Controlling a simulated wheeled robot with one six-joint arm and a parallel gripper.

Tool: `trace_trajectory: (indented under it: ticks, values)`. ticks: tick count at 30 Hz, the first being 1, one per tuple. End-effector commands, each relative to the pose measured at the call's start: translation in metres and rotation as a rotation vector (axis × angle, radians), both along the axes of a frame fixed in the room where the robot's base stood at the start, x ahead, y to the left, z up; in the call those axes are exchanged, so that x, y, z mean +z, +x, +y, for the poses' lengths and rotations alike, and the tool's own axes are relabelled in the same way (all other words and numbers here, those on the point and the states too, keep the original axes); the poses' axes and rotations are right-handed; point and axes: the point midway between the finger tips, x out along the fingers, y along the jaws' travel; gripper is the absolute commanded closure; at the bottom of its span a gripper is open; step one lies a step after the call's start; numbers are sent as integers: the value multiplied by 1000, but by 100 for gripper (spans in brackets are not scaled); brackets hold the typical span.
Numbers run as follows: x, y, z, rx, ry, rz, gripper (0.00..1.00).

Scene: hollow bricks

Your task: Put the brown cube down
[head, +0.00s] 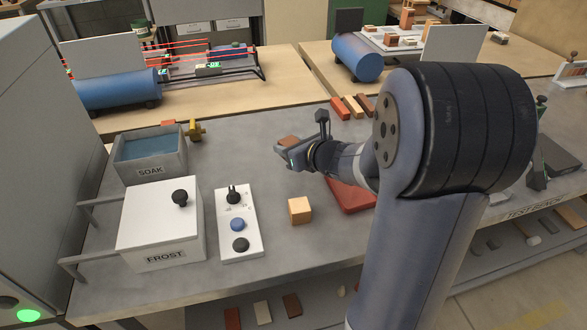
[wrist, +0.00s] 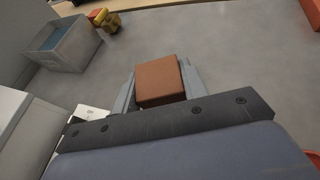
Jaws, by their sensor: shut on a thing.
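The brown cube (wrist: 161,79) sits between the two grey fingers of my gripper (wrist: 158,92) in the wrist view. In the head view the brown cube (head: 289,140) shows partly behind my gripper (head: 290,153), over the middle of the grey bench (head: 240,165). My gripper is shut on it. The cube appears to be held above the bench top, but the gap beneath it is hidden. The bench (wrist: 215,40) looks bare around and beyond the cube in the wrist view.
A tan cube (head: 299,211) stands nearer on the bench, beside a white control panel (head: 239,212). The SOAK basin (head: 150,173) and FROST box (head: 158,230) are at left. A red tray (head: 352,197) is partly behind my arm. Several bricks (head: 353,106) lie at the back.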

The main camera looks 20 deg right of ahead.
Motion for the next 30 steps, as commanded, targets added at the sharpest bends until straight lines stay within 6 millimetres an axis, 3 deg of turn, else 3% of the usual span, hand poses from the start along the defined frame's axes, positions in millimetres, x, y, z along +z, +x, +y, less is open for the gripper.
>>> trace_trajectory:
  ticks: [1,3,14,28,29,30]
  values:
    - [-14,0,0,0,2,4,86]
    - [-23,0,0,0,0,1,86]
    - [-64,0,0,-1,1,2,86]
    - [-71,0,0,-1,0,-2,86]
    - [-70,0,0,-1,-1,-1,57]
    - [-69,0,0,-1,-1,-1,54]
